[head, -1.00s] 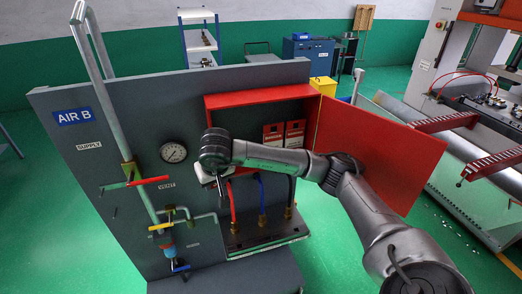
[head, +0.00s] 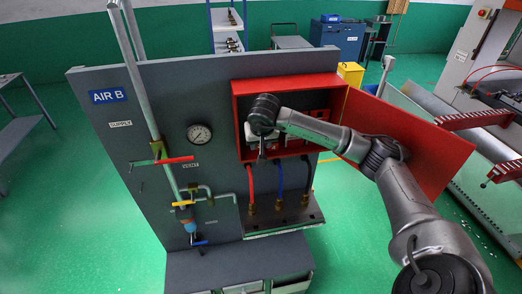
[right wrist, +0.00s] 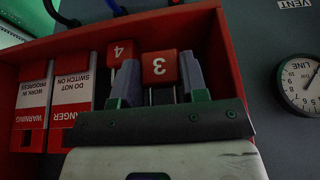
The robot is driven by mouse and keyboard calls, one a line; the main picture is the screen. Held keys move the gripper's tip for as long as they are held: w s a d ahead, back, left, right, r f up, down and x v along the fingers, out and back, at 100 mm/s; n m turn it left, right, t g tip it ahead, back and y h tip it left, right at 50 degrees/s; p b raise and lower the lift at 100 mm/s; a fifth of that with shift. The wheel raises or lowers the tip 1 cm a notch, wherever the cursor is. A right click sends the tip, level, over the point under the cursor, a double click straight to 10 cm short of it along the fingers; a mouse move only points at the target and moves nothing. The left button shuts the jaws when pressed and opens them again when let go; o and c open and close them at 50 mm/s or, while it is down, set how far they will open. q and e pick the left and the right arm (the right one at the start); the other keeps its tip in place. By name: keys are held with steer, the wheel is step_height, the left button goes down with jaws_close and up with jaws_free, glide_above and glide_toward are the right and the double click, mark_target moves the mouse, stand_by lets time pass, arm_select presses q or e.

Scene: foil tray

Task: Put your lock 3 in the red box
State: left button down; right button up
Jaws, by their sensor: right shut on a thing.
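The red box (head: 288,84) is mounted on the grey panel, with its red door (head: 430,145) swung open to the right. My right gripper (right wrist: 158,85) is at the box opening. Lock 3 (right wrist: 160,67), a red block with a white 3, is between its two fingers, which are shut on it. It appears upside down in the right wrist view. A red lock 4 (right wrist: 120,52) is beside it, inside the box. In the head view my wrist covers the box's left part and hides the lock. My left gripper is not in view.
Warning and danger tags (right wrist: 72,92) stand inside the box beside the locks. Red, blue and dark hoses (head: 280,180) hang below it. A round gauge (head: 199,134) and pipes with valve handles (head: 160,160) are on the panel's left part.

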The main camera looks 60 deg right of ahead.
steer(key=shift+f+p, duration=0.35)
steer(key=shift+f, duration=1.6)
steer(key=o, duration=0.5)
steer(key=shift+f, duration=0.15)
steer(key=o, duration=0.4)
steer(key=shift+o, duration=0.2)
